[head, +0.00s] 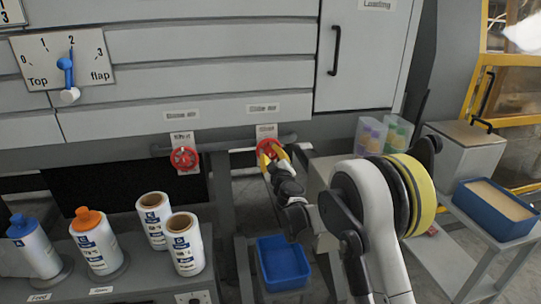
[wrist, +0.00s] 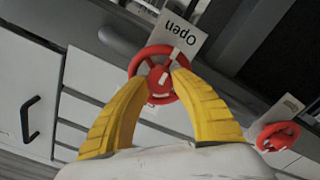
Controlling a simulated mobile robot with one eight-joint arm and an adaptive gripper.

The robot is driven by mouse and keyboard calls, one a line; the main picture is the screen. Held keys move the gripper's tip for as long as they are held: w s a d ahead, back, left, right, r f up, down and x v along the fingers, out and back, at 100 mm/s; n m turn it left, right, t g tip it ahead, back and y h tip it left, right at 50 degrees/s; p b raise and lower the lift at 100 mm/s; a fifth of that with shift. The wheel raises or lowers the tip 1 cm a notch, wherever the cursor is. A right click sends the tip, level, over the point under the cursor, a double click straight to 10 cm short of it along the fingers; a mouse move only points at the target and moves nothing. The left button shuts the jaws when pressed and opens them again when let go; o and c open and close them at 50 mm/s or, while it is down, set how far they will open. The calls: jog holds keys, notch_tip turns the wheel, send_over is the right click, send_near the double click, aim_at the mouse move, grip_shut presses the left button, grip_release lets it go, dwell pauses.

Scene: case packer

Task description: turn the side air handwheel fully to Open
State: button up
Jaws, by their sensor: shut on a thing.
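The side air handwheel (head: 265,145) is the right one of two red wheels under the grey machine panel, with a small plate label above it. In the wrist view the red wheel (wrist: 141,60) sits between my yellow fingers, in front of a white plate reading "Open" (wrist: 178,33), seen upside down. A white mark shows on the wheel near its hub. My gripper (wrist: 160,80) is shut on the wheel, one fingertip at each side of it. In the head view my gripper (head: 273,151) partly hides the wheel.
A second red handwheel (head: 184,158) is to the left; it also shows in the wrist view (wrist: 278,136). A horizontal grey bar runs behind the wheels. Bottles and white rolls (head: 187,245) stand on a bench at lower left. A blue bin (head: 282,263) is below my gripper.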

dwell(0.3)
jog(key=o, duration=1.2)
jog(key=v, duration=1.2)
